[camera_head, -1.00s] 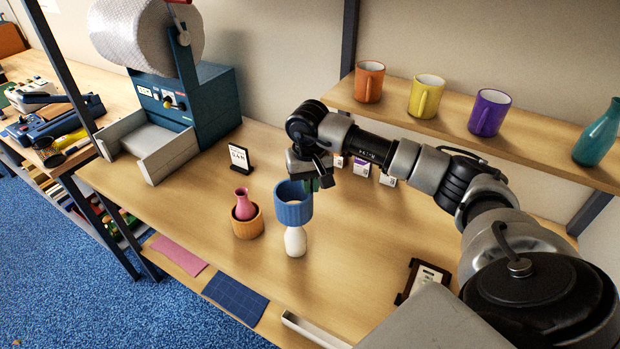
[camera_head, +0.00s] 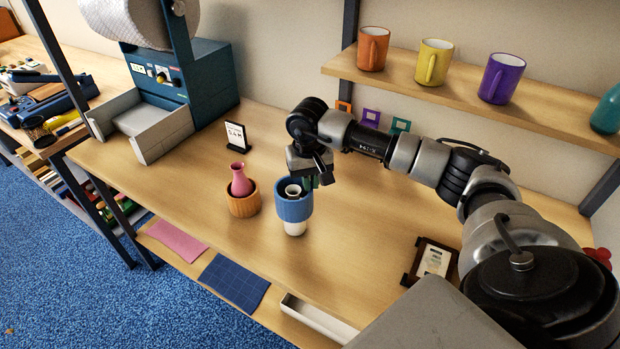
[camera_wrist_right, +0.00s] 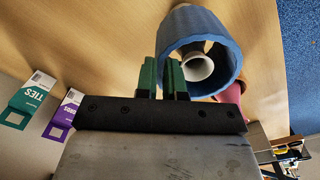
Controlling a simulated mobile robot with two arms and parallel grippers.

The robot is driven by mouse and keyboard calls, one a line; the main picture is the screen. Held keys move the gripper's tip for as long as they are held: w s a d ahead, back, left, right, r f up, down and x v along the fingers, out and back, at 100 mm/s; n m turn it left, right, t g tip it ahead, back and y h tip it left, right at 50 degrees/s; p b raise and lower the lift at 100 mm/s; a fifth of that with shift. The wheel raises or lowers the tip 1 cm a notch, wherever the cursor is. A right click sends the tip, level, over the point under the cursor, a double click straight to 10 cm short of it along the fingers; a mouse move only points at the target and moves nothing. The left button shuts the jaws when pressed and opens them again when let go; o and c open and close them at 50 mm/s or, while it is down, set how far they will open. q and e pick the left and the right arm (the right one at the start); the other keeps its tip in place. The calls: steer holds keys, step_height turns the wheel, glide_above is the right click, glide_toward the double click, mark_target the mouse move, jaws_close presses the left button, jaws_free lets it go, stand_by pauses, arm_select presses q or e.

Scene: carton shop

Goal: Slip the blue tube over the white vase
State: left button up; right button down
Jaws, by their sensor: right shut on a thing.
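The blue tube (camera_head: 294,210) is upright around the neck and upper body of the white vase (camera_head: 295,229). The vase's pale base shows below the tube, and its mouth shows inside the tube's opening. My right gripper (camera_head: 314,182) is shut on the tube's wall at the far right side. In the right wrist view the green fingers (camera_wrist_right: 163,78) pinch the rim of the blue tube (camera_wrist_right: 236,55), with the white vase's mouth (camera_wrist_right: 197,66) inside the ring. The tube's lower edge is above the tabletop. My left gripper is out of view.
A shelf (camera_head: 450,100) with mugs overhangs the back.

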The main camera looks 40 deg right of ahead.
steer(key=shift+s+a+f+b, duration=0.1)
steer(key=shift+s+f+b, duration=0.05)
steer(key=shift+f+b, duration=1.05)
steer(key=shift+s+a+f+b, duration=0.15)
steer(key=shift+f+b, duration=0.8)
steer(key=shift+f, duration=0.5)
steer(key=shift+s+d+f+b, duration=0.1)
steer(key=shift+s+f+b, duration=0.05)
steer(key=shift+f+b, duration=1.05)
steer(key=shift+f, duration=0.15)
steer(key=c, duration=1.3)
jaws_free()
steer(key=shift+o, duration=0.7)
steer(key=shift+w+r+p, duration=0.3)
steer(key=shift+r+p, duration=0.5)
steer(key=shift+r, duration=0.15)
steer(key=p, duration=0.4)
glide_toward(311, 206)
steer(key=shift+w+d+f, duration=0.9)
steer(key=shift+w+f, duration=0.15)
steer(key=shift+w, duration=0.2)
